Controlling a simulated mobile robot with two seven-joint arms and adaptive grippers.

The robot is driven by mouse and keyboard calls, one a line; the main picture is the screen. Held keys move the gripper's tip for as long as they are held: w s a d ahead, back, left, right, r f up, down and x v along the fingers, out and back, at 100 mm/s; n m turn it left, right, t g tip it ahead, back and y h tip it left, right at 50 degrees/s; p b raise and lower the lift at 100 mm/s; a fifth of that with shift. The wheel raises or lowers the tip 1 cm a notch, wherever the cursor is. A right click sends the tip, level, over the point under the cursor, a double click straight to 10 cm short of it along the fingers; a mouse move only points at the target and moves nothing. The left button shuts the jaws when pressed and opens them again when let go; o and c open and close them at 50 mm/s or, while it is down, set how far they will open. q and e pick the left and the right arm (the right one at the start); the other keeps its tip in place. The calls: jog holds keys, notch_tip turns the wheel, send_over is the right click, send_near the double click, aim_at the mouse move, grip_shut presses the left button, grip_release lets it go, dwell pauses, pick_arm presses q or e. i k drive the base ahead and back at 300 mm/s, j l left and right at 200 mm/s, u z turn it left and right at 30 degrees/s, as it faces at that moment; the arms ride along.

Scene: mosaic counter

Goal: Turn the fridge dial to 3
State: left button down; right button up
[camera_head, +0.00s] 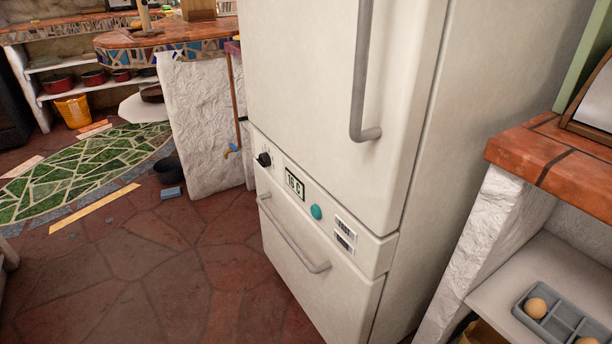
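A white fridge (310,110) stands in the middle of the head view, its front facing left and toward me. A black round dial (264,159) is on the left end of the control strip between the upper door and the lower drawer. The dial's markings and setting are too small to read. Right of it are a display (295,185) that appears to read 16 C, a teal round button (316,212) and a small label panel (344,235). Neither of my grippers is in view.
A grey vertical handle (361,80) and a drawer handle (290,240) stick out from the fridge. A tiled counter (550,150) is close on the right, an egg tray (560,322) below it. A black bucket (168,170) stands back left. The stone floor (150,270) in front is clear.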

aim_at(264, 159)
jog(key=i+j, duration=0.1)
jog(key=j, duration=0.3)
jog(key=i+j, duration=0.1)
jog(key=j, duration=0.3)
jog(key=i+j, duration=0.1)
jog(key=j, duration=0.3)
jog(key=i+j, duration=0.1)
jog(key=j, duration=0.3)
jog(key=z, duration=0.05)
